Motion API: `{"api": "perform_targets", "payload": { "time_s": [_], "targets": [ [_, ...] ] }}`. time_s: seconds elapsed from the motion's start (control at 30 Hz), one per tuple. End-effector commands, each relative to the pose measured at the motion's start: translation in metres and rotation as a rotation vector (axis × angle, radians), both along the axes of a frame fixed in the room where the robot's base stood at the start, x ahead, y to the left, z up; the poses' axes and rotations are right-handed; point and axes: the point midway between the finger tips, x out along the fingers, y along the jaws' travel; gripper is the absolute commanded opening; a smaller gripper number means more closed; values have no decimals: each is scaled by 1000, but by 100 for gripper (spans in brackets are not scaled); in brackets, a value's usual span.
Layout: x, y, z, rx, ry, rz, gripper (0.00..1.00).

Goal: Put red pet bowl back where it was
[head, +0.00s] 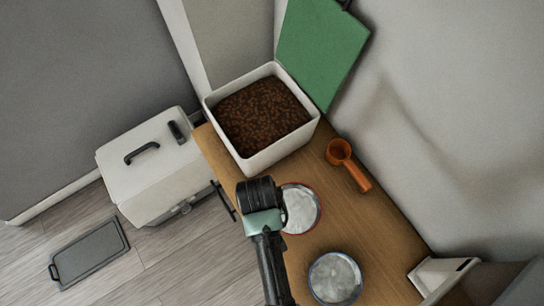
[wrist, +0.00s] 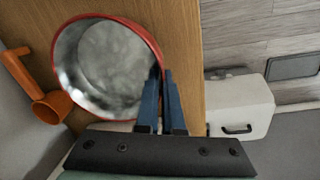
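The red pet bowl (head: 302,209) has a red rim and a silver inside, and shows over the wooden top, right beside my gripper. In the wrist view the bowl (wrist: 105,68) is large and empty, and its rim meets my fingertips. My gripper (wrist: 163,75) has its two blue fingers close together, with the bowl's right rim between their tips. In the head view my gripper (head: 262,195) covers the bowl's left edge, and the fingertips are hidden. I cannot tell whether the bowl touches the wooden top.
The wooden top (head: 372,236) also holds a blue-rimmed bowl (head: 335,278), an orange scoop (head: 348,163) and a white bin of brown kibble (head: 262,118) with a green lid (head: 322,50). A white carrier box (head: 150,168) and a grey tray (head: 88,252) are on the floor at left.

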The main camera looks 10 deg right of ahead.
Motion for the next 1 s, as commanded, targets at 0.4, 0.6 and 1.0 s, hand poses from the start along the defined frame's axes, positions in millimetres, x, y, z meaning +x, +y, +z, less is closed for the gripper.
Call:
{"api": "perform_targets", "payload": {
  "time_s": [0.4,0.6,1.0],
  "targets": [
    [1,0,-46,0,-2,0,0],
    [1,0,-46,0,-2,0,0],
    [0,0,-49,0,-1,0,34]
  ]
}}
